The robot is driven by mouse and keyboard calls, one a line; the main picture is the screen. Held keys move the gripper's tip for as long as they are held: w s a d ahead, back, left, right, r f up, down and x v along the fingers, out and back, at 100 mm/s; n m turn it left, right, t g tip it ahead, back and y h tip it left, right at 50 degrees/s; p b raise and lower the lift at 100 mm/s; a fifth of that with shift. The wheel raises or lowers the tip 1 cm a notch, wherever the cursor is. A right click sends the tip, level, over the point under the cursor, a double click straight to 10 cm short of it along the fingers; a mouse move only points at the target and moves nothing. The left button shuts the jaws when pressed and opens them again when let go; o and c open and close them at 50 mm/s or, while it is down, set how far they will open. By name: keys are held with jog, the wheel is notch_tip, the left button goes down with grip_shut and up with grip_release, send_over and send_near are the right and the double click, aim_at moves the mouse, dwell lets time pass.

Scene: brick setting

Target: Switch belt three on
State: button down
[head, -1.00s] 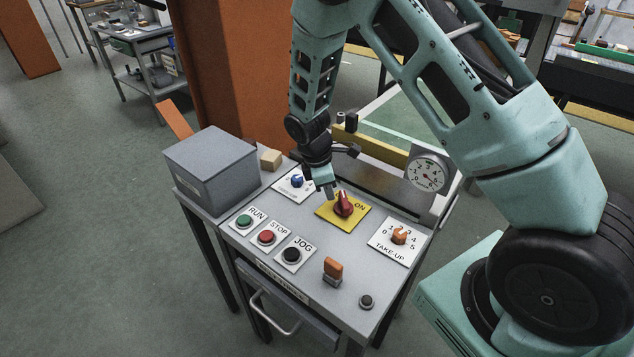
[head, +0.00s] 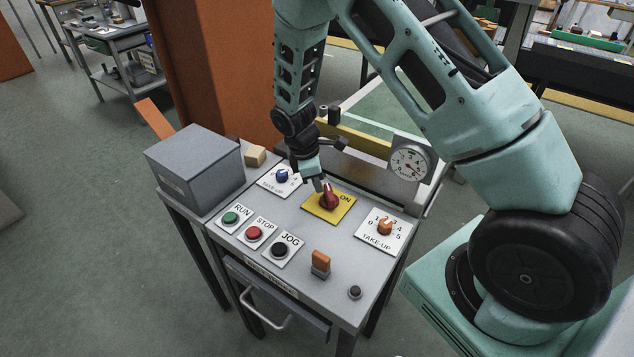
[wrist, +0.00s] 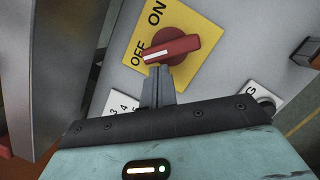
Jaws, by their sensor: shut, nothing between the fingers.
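The red rotary knob (head: 329,199) sits on a yellow plate (head: 344,209) marked ON at its right, on the grey control desk. In the wrist view the knob (wrist: 178,48) shows a white pointer line directed at the OFF label on the yellow plate (wrist: 183,15); ON is printed farther up the plate. My gripper (head: 318,185) is shut and empty, just behind and left of the knob. In the wrist view its closed fingertips (wrist: 158,72) are right beside the knob's hub, under the bar. I cannot tell whether they touch it. No belt number is readable on the plate.
Around the knob are a blue knob (head: 282,175), the take-up dial (head: 385,227), green RUN (head: 231,218), red STOP (head: 254,233) and black JOG (head: 279,250) buttons, and an orange toggle (head: 321,262). A gauge (head: 409,163) and grey box (head: 195,168) stand at the edges.

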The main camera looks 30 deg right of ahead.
jog(key=shift+w+d+m, duration=0.1)
jog(key=shift+d+m, duration=0.15)
jog(key=shift+m, duration=0.75)
jog(key=shift+w+d+m+g+y, duration=0.15)
jog(key=shift+d+m+g, duration=0.1)
jog(key=shift+m, duration=0.35)
jog(key=shift+s+d+m+g+y, duration=0.15)
jog(key=shift+m+g, duration=0.1)
jog(key=shift+m, duration=0.35)
jog(key=shift+w+d+m+y, duration=0.1)
jog(key=shift+d+m+y, duration=0.15)
jog(key=shift+m, duration=0.8)
jog(key=shift+d+m+y, duration=0.15)
jog(key=shift+d+m, duration=0.2)
jog(key=shift+m, duration=0.7)
jog(key=m, duration=0.1)
jog(key=d+m, duration=0.1)
jog(key=m, duration=0.1)
jog(key=m+y, duration=0.1)
jog(key=m, duration=0.1)
jog(key=shift+s+d+g, duration=0.2)
jog(key=shift+s+g, duration=0.1)
jog(key=m, duration=0.2)
jog(key=shift+s+d+m+y, duration=0.25)
jog(key=shift+d+m+y, duration=0.05)
jog(key=shift+y, duration=0.1)
jog(key=shift+s, duration=0.1)
jog(key=shift+d, duration=0.1)
